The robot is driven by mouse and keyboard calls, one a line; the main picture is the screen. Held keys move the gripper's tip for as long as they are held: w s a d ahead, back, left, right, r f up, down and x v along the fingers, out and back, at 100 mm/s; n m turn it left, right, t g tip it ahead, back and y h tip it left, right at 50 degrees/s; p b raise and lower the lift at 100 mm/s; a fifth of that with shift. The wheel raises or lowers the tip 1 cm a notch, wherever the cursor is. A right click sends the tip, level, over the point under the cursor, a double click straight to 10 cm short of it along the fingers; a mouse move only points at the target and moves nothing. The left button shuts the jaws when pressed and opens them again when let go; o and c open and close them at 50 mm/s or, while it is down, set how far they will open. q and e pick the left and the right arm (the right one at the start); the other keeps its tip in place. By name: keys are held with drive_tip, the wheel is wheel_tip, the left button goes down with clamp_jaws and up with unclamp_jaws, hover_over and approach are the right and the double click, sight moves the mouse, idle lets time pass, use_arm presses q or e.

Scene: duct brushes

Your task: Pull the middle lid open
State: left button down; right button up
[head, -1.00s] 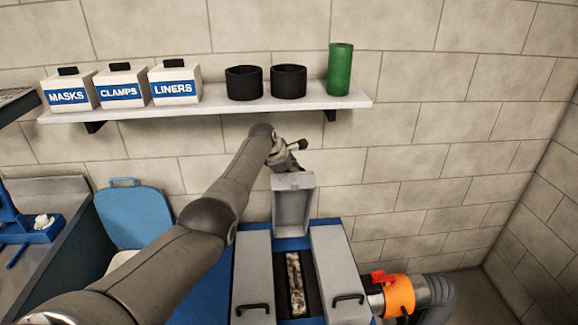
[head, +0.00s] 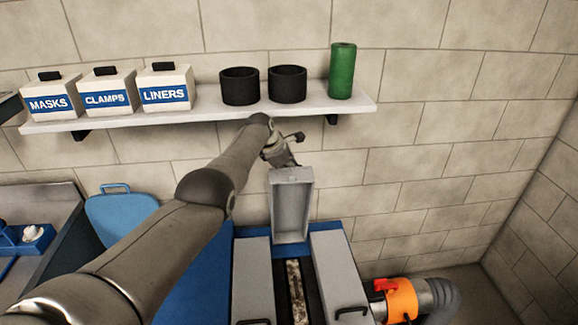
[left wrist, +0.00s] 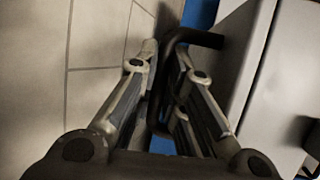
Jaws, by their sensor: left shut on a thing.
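The middle lid (head: 291,207) is a grey hollow panel standing raised at the back of the blue unit, its inner side facing me. Below it, the slot it leaves uncovered shows a speckled strip (head: 296,285) between dark edges. My left gripper (head: 283,158) is at the lid's top end. In the left wrist view my left gripper (left wrist: 160,85) has its fingers around the lid's black handle (left wrist: 178,62) and is shut on it. The lid's front face is hidden in the head view. My right gripper is not in view.
Two closed grey lids, left (head: 254,280) and right (head: 339,275), flank the slot. A shelf (head: 210,113) above holds labelled boxes, two black cups and a green cylinder (head: 342,70). An orange fitting with a grey hose (head: 437,297) is at the right.

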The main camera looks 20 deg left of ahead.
use_arm(q)
drive_tip(key=shift+w+a+r, duration=0.2)
drive_tip(key=shift+a, duration=0.1)
drive_tip(key=c, duration=1.8)
unclamp_jaws()
drive_tip(key=shift+o, duration=1.3)
drive_tip(key=shift+w+f, duration=0.15)
drive_tip(key=shift+f, duration=0.1)
drive_tip(key=shift+w+a+f, duration=0.15)
drive_tip(key=shift+v, duration=0.85)
drive_tip(key=shift+s+r, duration=0.4)
drive_tip(key=shift+r, duration=0.1)
drive_tip(key=shift+v, duration=4.6)
drive_tip(key=shift+a, duration=0.1)
